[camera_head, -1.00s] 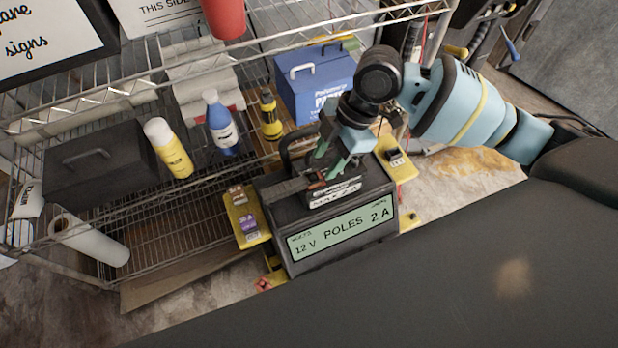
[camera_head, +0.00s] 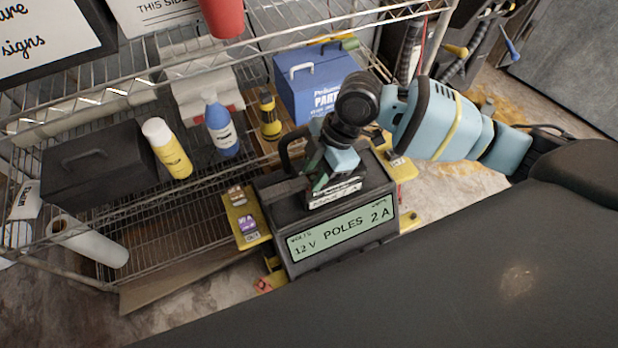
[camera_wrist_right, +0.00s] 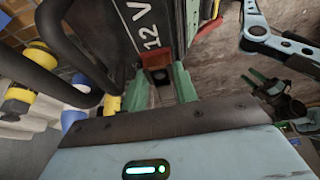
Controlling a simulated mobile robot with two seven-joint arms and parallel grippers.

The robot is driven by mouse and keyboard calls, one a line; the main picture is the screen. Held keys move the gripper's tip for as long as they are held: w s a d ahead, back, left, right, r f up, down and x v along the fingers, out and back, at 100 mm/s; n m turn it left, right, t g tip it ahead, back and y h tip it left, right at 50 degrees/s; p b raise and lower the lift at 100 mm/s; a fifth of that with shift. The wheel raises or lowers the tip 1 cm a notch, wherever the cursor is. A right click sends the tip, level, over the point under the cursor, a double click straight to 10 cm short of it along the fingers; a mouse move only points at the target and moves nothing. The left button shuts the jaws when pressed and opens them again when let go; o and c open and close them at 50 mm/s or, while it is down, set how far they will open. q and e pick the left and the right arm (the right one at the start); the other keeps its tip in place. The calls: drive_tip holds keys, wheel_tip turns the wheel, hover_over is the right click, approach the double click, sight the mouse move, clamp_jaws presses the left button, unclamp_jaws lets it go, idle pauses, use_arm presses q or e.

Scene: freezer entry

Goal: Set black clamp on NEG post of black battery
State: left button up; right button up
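A large black case (camera_head: 285,208) stands low in the middle, with a green "12 V POLES 2 A" label on its front. I cannot tell for sure whether it is the battery. A smaller black block with a pale label (camera_head: 335,192) sits on top. My right gripper (camera_head: 322,176) is over that block, pointing down. In the right wrist view its green fingers (camera_wrist_right: 162,88) stand apart, with a small dark square piece between or beyond them; contact is unclear. What looks like my left gripper (camera_wrist_right: 264,82) is at the right there. I cannot pick out the black clamp or the NEG post.
A yellow bracket (camera_head: 247,219) with small tags is left of the case, and another yellow piece (camera_head: 404,171) is right of it. A wire shelf (camera_head: 190,205) stands behind, with bottles and a blue box (camera_head: 312,92). A black handle arches close to my right gripper.

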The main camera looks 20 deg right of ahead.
sight(302, 183)
drive_tip(key=shift+c, duration=0.7)
drive_tip(key=shift+r, duration=0.1)
drive_tip(key=shift+w+r, duration=0.1)
drive_tip(key=shift+r, duration=0.4)
drive_tip(key=r, duration=0.1)
drive_tip(key=s+a+r, duration=0.1)
drive_tip(key=shift+a+r, duration=0.1)
drive_tip(key=shift+r, duration=0.2)
drive_tip(key=s+a+r+p, duration=0.1)
drive_tip(key=s+a, duration=0.7)
drive_tip(key=a, duration=0.3)
drive_tip(key=shift+s+a+r, duration=0.15)
drive_tip(key=shift+s+a, duration=0.2)
drive_tip(key=shift+s, duration=0.05)
drive_tip(key=shift+r+p, duration=1.25)
drive_tip(key=shift+p, duration=0.25)
